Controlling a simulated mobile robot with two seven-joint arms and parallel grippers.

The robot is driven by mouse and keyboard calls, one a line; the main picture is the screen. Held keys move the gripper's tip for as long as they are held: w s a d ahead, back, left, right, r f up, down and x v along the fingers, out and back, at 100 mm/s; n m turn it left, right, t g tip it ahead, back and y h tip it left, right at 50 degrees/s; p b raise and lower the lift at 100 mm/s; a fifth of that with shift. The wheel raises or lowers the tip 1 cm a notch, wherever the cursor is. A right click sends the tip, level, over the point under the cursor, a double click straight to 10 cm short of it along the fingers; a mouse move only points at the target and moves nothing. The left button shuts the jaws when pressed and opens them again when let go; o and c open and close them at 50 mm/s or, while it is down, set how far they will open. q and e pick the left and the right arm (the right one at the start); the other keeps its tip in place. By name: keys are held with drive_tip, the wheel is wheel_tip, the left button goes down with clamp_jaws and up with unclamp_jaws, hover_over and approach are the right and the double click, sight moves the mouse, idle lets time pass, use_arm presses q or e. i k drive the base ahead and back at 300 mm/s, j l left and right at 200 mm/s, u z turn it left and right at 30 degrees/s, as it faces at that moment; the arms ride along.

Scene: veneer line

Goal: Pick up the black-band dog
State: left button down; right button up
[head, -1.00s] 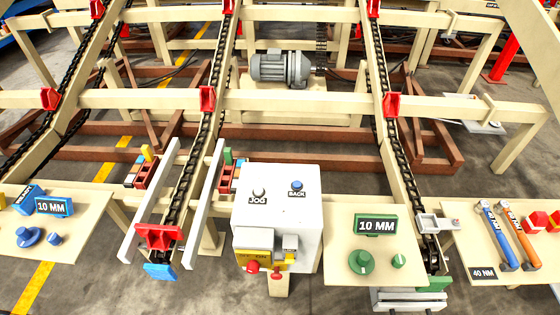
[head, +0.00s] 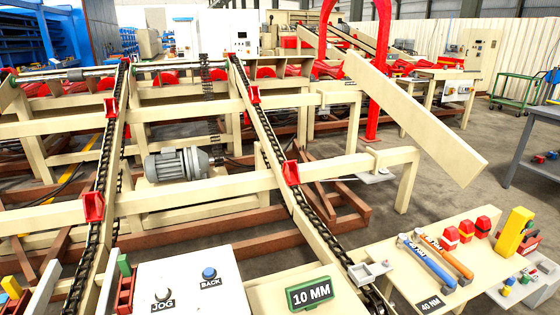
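Three small red blocks that look like dogs stand in a row on the right-hand cream table: a left one (head: 451,238), a middle one (head: 466,231) and a right one (head: 483,226). The right one seems to have a dark band, and the middle one a yellowish band. They are too small to be sure of the band colours. Other red dogs sit on the chain rails, such as one on the right rail (head: 291,172) and one on the left rail (head: 92,207). Neither of my grippers shows in the head view.
A white control box (head: 185,285) and a 10 MM sign (head: 310,293) are nearer.

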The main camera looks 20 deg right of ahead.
sight(482, 225)
drive_tip(key=z, duration=2.15)
drive_tip(key=i+l, duration=0.3)
drive_tip(key=i, duration=0.2)
drive_tip(key=i+l+u, duration=0.15)
drive_tip(key=i+l, duration=0.15)
drive_tip(key=i, duration=0.25)
drive_tip(key=i+l, duration=0.4)
drive_tip(key=i+j+u, duration=0.05)
drive_tip(key=i, duration=0.05)
